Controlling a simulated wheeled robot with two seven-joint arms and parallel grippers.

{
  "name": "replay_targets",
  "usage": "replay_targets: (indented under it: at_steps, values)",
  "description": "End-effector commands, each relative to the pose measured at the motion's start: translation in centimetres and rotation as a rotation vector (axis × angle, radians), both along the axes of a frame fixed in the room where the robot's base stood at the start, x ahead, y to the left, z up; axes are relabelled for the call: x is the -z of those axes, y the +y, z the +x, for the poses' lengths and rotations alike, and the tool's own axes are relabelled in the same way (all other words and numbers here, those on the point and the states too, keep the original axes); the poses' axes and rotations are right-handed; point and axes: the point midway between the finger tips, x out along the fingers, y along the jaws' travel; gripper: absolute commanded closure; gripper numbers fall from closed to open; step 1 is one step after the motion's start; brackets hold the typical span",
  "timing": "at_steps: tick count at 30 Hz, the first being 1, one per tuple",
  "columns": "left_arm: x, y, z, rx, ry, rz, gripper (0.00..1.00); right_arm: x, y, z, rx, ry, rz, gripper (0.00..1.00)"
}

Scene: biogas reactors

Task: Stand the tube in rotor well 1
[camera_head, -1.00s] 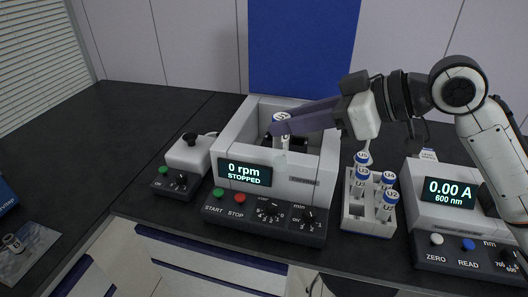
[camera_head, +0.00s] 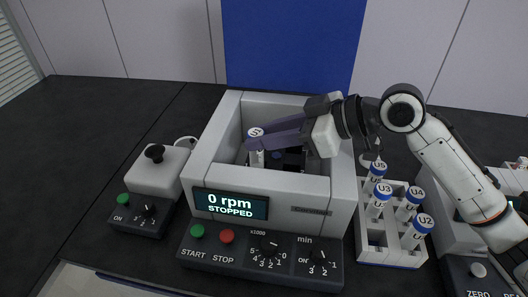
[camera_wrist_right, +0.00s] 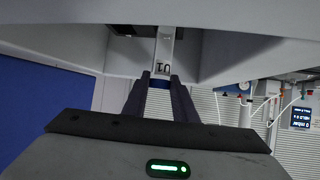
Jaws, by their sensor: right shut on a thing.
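The centrifuge (camera_head: 205,150) stands open in the middle of the head view; its display reads 0 rpm, STOPPED. My right gripper (camera_head: 258,143) reaches into its chamber from the right and is shut on a white tube (camera_head: 256,158) with a blue-rimmed cap. The tube looks about upright. In the right wrist view the tube (camera_wrist_right: 165,45) sits between the fingers (camera_wrist_right: 160,82), its label seemingly U1, upside down. Part of the dark rotor (camera_head: 293,160) shows under the fingers, with a small blue spot beside it. Well 1 and the tube's lower end are hidden.
A white rack (camera_head: 372,253) with several blue-capped tubes, U2 to U5, stands right of the centrifuge. A photometer (camera_head: 470,225) is at the far right. A small white device with a black knob (camera_head: 155,172) stands left. The chamber walls close in around the gripper.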

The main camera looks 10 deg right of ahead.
Motion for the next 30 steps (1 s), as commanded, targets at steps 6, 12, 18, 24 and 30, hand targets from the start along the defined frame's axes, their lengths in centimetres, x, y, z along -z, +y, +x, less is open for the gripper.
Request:
replay_targets:
  at_steps: [6,12,18,24,30]
  values:
    - [0.0,0.0,0.0,0.001,-0.001,-0.001,0.69,2.5,0.1,-0.1,0.0,0.005,0.002,1.0]
    - [0.0,-0.1,0.1,0.001,-0.003,-0.001,0.69,3.9,0.0,0.0,0.0,0.0,0.001,1.0]
    - [-0.1,-0.1,0.2,0.001,-0.006,-0.001,0.69,4.0,0.0,0.0,0.0,0.001,0.0,1.0]
    - [-0.2,-0.1,0.4,0.001,-0.011,-0.002,0.69,4.0,0.0,0.0,0.0,0.001,0.0,0.56]
    - [-0.3,-0.1,0.6,0.0,-0.014,-0.001,0.69,4.0,0.0,0.0,0.0,0.001,0.0,0.56]
